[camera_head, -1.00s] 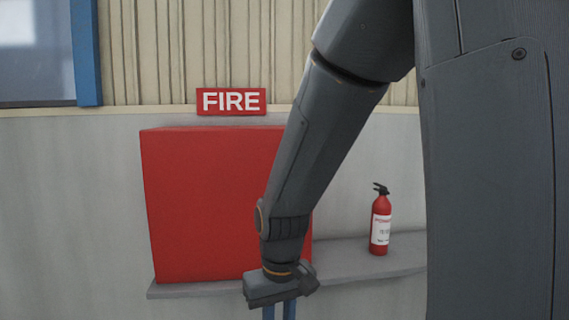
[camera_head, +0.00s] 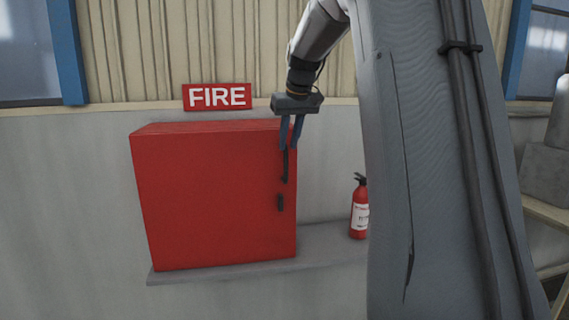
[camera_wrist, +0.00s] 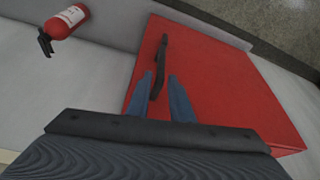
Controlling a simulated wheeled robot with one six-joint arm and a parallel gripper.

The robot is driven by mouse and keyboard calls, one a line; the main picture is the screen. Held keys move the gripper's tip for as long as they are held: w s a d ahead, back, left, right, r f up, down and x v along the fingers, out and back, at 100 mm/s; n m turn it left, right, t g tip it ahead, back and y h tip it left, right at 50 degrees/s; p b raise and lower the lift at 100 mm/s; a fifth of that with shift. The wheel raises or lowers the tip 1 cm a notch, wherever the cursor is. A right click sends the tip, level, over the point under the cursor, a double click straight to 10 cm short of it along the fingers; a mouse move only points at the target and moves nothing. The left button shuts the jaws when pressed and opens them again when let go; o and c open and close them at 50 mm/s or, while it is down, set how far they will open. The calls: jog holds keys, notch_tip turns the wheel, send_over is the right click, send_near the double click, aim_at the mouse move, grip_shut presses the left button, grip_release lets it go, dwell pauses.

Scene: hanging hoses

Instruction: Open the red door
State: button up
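The red door (camera_head: 210,200) is the front of a red box cabinet and looks closed. The latch cannot be made out in the wrist view.
A red FIRE sign (camera_head: 217,96) is on the wall above the cabinet. A grey ledge (camera_head: 215,271) runs under the cabinet. A red fire extinguisher (camera_head: 359,212) stands on it to the right, also in the wrist view (camera_wrist: 66,22). The wall left of the cabinet is clear.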

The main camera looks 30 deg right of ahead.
jog(key=p+x, duration=0.2)
jog(key=x, duration=0.7)
jog(key=shift+w+f, duration=0.1)
jog(key=shift+f, duration=0.25)
grip_shut()
